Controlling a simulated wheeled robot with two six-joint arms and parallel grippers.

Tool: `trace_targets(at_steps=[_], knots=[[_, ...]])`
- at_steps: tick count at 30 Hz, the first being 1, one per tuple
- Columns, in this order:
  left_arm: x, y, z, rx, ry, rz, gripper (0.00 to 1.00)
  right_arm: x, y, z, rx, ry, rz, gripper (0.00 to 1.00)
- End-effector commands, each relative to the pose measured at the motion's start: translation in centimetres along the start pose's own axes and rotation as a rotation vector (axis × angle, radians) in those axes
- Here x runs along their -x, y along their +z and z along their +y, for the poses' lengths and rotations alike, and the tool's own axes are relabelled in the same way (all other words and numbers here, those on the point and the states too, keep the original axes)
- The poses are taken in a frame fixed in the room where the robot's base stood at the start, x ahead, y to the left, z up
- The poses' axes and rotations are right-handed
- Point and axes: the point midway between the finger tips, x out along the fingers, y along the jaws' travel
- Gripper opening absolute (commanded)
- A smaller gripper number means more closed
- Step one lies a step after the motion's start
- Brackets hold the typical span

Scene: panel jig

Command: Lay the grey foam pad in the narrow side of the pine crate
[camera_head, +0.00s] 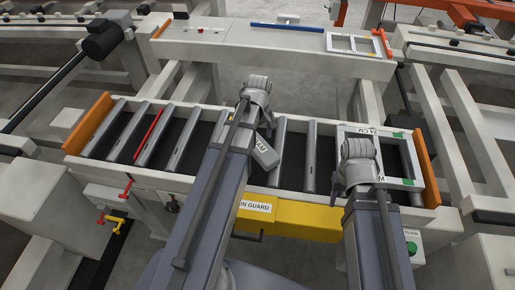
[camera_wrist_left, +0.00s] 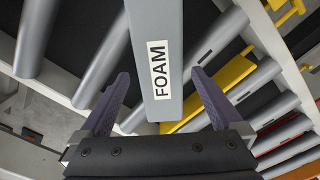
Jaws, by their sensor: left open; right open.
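The grey foam pad (camera_head: 265,152) is a narrow bar with a white FOAM label, lying slanted over the rollers beside my left arm in the head view. In the left wrist view the pad (camera_wrist_left: 168,25) runs down from the top edge. My left gripper (camera_wrist_left: 160,72) is open, one finger on each side of the pad, with gaps visible on both sides. In the head view my left arm hides this gripper. My right arm stands at the right; its gripper does not show. I cannot make out a pine crate for certain.
A pale divided frame (camera_head: 408,182) with CM labels lies at the conveyor's right end, partly behind my right arm. A similar frame (camera_head: 341,43) lies on the back bench. A red bar (camera_head: 150,134) lies among the left rollers. Orange plates (camera_head: 88,124) close both ends.

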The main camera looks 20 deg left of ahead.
Motion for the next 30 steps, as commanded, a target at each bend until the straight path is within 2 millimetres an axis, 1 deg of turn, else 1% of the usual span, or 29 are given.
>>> trace_targets(at_steps=[1, 6, 10, 13, 20, 30], knots=[[-0.9, -0.1, 0.0, 0.0, 0.0, 0.0, 1.0, -0.9, -0.1, -0.1, 0.0, 0.0, 0.0, 0.5], [-3.1, -0.6, 0.0, 0.0, 0.0, 0.0, 1.0, -3.1, -0.2, -0.3, 0.0, 0.0, 0.0, 0.5], [-4.5, -0.6, 0.0, 0.0, 0.0, 0.0, 1.0, -4.5, -0.3, -0.4, 0.0, 0.0, 0.0, 0.5], [-4.8, -0.6, 0.0, 0.0, 0.0, 0.0, 1.0, -4.8, -0.3, -0.5, 0.0, 0.0, 0.0, 0.5], [-4.6, -0.6, 0.0, 0.0, 0.0, 0.0, 1.0, -4.6, -0.3, -0.4, 0.0, 0.0, 0.0, 0.5], [-4.6, -0.6, 0.0, 0.0, 0.0, 0.0, 0.62, -4.6, -0.3, -0.4, 0.0, 0.0, 0.0, 0.5]])
